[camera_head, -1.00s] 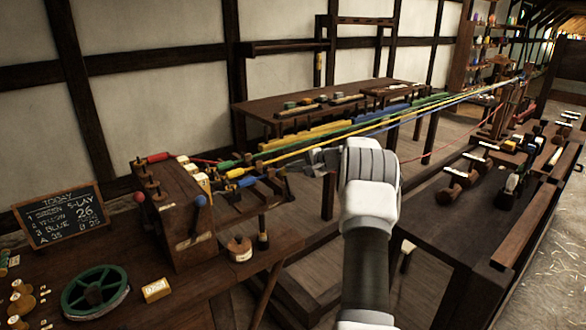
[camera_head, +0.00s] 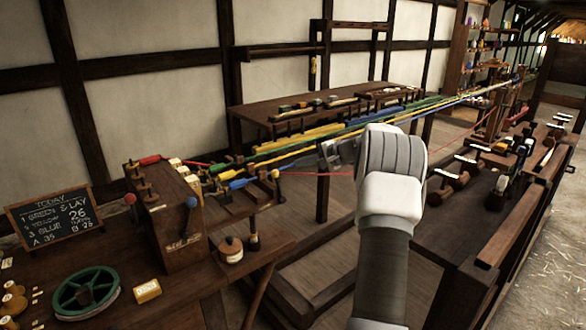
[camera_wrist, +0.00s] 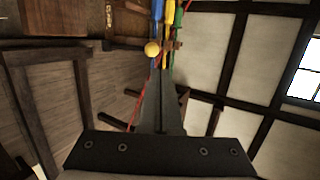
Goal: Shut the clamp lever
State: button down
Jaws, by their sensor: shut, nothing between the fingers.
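A small yellow ball knob (camera_head: 275,174), which looks like the clamp lever's end, stands upright beside the strands near the dark wooden headstock. It also shows in the wrist view (camera_wrist: 152,49), beside the blue, yellow and green strands. The lever's arm is dark and hard to make out. My gripper (camera_head: 324,152) is shut and empty, to the right of the knob in the head view and apart from it in the picture. In the wrist view my closed fingers (camera_wrist: 163,82) point toward the strands, with the knob just beyond their tips.
The headstock (camera_head: 178,222) has a red knob (camera_head: 130,198) and a blue knob (camera_head: 191,202). Taut blue, yellow and green strands run away to the far right. A thin red line (camera_head: 310,174) passes below my gripper. A dark bench (camera_head: 440,232) stands on the right.

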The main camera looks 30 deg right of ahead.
jog(key=shift+v, duration=2.35)
jog(key=shift+w+r, duration=0.1)
jog(key=shift+w, duration=0.05)
jog(key=s+a+r+n+g+p, duration=0.15)
jog(key=a+r+n, duration=0.35)
jog(key=a, duration=0.9)
jog(key=s+a+r+n+g+p, duration=0.1)
jog(key=a+r+n+g, duration=0.35)
jog(key=a, duration=0.85)
jog(key=s+a+r+n+t, duration=0.1)
jog(key=s+a+r, duration=0.2)
jog(key=s+a, duration=0.15)
jog(key=s+a+r+n, duration=0.2)
jog(key=s+a, duration=0.1)
jog(key=a, duration=0.3)
jog(key=s+a+r+n+h+p, duration=0.1)
jog(key=s+a+n+h+p, duration=0.15)
jog(key=s+a, duration=0.4)
jog(key=s+d+f, duration=0.2)
jog(key=s+f, duration=0.2)
jog(key=s, duration=0.5)
jog(key=s+d+f+g+h, duration=0.1)
jog(key=s+f, duration=0.3)
jog(key=s, duration=0.5)
jog(key=shift+s+d+n, duration=0.3)
jog(key=shift+d, duration=0.5)
